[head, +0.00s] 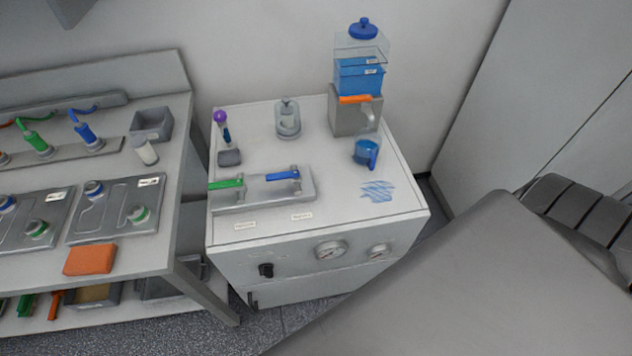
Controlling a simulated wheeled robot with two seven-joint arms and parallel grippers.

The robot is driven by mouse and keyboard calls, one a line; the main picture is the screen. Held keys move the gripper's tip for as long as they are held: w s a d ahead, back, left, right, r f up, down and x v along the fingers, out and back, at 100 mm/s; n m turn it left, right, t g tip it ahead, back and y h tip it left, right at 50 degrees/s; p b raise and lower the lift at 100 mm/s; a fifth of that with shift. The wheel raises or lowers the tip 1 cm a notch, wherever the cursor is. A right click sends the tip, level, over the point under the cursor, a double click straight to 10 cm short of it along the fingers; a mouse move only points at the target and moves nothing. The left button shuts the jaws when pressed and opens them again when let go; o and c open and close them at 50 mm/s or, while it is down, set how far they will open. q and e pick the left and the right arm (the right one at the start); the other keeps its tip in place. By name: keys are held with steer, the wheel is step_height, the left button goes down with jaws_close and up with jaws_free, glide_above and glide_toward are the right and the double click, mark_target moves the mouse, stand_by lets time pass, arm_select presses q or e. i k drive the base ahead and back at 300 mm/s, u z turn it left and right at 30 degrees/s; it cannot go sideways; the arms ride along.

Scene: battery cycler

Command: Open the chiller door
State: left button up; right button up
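The chiller appears to be the white cabinet (330,232) in the middle of the head view, beside the bench. Below a seam is a lower front panel (310,287), which looks like the door and sits flush, shut. A small dark handle (252,299) is at its left edge. The panel's lower right is hidden behind a large grey shape in the foreground. Neither of my grippers is in view.
On the cabinet top are a blue-filled tank (358,76), a blue cup (365,152), a glass vessel (288,118), a valve block with green and blue levers (262,196) and a blue puddle (378,191).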

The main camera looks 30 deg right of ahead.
mark_target(270, 294)
steer(key=z, duration=0.2)
steer(key=k, duration=0.6)
steer(key=z, duration=0.55)
